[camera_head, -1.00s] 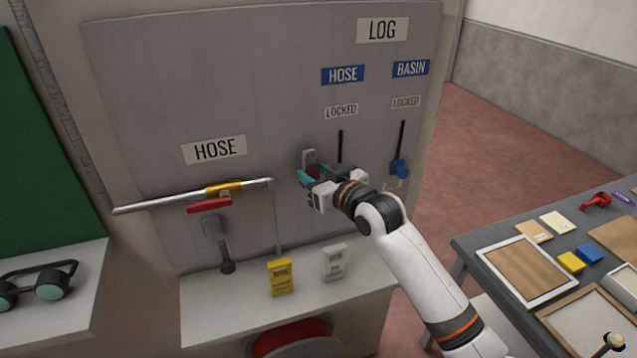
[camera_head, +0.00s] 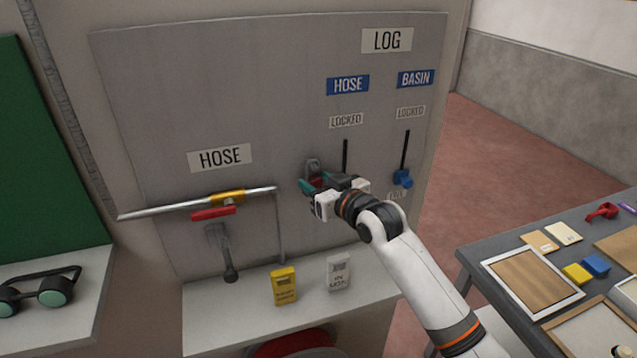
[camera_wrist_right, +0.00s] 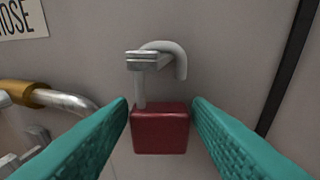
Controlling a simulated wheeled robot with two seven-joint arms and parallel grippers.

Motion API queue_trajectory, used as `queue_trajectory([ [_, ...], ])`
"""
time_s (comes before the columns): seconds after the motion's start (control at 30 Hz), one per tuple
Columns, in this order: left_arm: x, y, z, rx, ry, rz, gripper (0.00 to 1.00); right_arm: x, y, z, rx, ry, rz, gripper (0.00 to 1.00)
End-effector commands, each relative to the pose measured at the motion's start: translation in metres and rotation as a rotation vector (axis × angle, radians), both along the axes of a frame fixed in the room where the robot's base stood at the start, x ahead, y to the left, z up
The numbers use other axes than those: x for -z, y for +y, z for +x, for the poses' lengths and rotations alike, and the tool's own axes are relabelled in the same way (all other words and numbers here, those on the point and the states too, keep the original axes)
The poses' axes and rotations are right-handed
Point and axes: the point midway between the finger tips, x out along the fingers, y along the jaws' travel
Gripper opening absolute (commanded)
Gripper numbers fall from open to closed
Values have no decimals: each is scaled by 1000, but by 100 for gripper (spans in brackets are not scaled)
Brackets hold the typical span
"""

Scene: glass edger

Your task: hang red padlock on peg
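The red padlock (camera_wrist_right: 160,129) hangs below a grey metal peg (camera_wrist_right: 148,58) on the panel, with its body upright. Its pale shackle (camera_wrist_right: 175,55) loops over the peg; the right end of the loop shows above the body, apart from it. In the head view the padlock (camera_head: 317,182) is small and partly covered by my right gripper (camera_head: 315,184). In the wrist view the teal fingers of my right gripper (camera_wrist_right: 160,103) stand either side of the body, with a narrow gap at each side. My left gripper is not in view.
Left of the peg are a pipe with a yellow fitting (camera_head: 229,197) and a red handle (camera_head: 213,214). A blue knob (camera_head: 403,178) sits to the right. Yellow (camera_head: 284,285) and white (camera_head: 338,272) tags stand on the ledge below. A cluttered table (camera_head: 478,255) is at right.

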Motion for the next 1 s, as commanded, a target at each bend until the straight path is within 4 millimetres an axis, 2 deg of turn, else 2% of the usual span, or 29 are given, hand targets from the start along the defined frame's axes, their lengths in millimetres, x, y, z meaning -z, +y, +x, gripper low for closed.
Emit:
queue_trajectory([
  [0.03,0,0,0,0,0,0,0,0,0,0,0,-1,1,54],
  [0.1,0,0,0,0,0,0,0,0,0,0,0,0,0,65],
  [0.63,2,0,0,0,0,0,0,2,-3,-3,1,2,-1,65],
  [0.77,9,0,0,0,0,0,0,1,-11,-14,0,0,0,65],
  [1.0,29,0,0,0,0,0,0,-5,-40,-52,1,-3,-1,65],
])
